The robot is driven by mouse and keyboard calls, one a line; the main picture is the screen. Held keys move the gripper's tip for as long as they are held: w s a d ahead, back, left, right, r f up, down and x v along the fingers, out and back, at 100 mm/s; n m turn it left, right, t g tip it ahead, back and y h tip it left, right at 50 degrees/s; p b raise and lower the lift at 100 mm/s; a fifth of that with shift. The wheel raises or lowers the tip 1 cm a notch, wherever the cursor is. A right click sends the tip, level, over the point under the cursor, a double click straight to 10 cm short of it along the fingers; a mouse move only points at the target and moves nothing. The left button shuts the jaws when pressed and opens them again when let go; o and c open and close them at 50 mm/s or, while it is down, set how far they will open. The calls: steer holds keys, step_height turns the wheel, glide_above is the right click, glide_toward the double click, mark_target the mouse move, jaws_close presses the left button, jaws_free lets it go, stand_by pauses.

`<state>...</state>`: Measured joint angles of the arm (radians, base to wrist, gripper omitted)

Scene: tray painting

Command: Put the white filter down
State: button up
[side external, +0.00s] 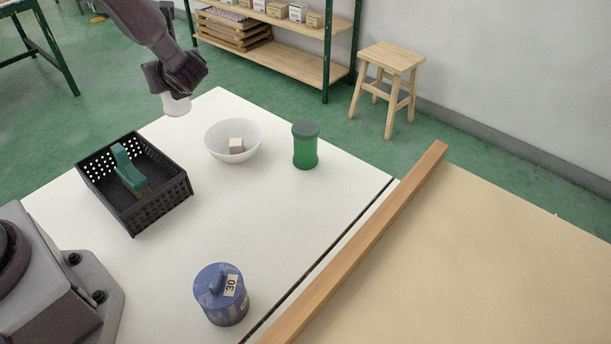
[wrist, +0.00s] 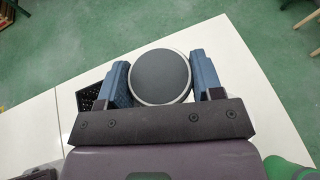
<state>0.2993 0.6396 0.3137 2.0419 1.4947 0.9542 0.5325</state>
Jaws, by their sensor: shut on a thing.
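The white filter (side external: 177,105) is a small white cylinder held below my gripper (side external: 180,85), in the air over the far left part of the white table in the side external view. In the wrist view, the filter shows a round dark grey face with a pale rim (wrist: 161,77), between the two blue fingers of my gripper (wrist: 161,80). The fingers are shut on its sides. In the side external view, its upper part is hidden by the gripper.
A black perforated crate (side external: 165,208) holds a green-handled tool (side external: 128,168). A white bowl (side external: 219,139) holds a pale cube (side external: 236,145). A green jar (side external: 305,148) stands right of it. The table's middle (side external: 255,215) is clear.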

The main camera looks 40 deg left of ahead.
steer(key=s+d+m+t+h, duration=0.1)
steer(key=d+m+t+h, duration=0.4)
steer(key=d, duration=1.3)
steer(key=s+d+m+t+h, duration=0.5)
steer(key=s+d+m, duration=0.25)
steer(key=d, duration=0.35)
steer(key=shift+w+d+f, duration=1)
steer(key=shift+w+f, duration=1)
steer(key=shift+f, duration=0.15)
steer(key=shift+w+d+f, duration=1.05)
steer(key=shift+w+f, duration=0.9)
steer(key=shift+f, duration=0.25)
steer(key=shift+w+d+f, duration=1)
steer(key=shift+w+f, duration=1)
steer(key=shift+f, duration=0.15)
steer(key=shift+f, duration=0.15)
steer(key=o, duration=1)
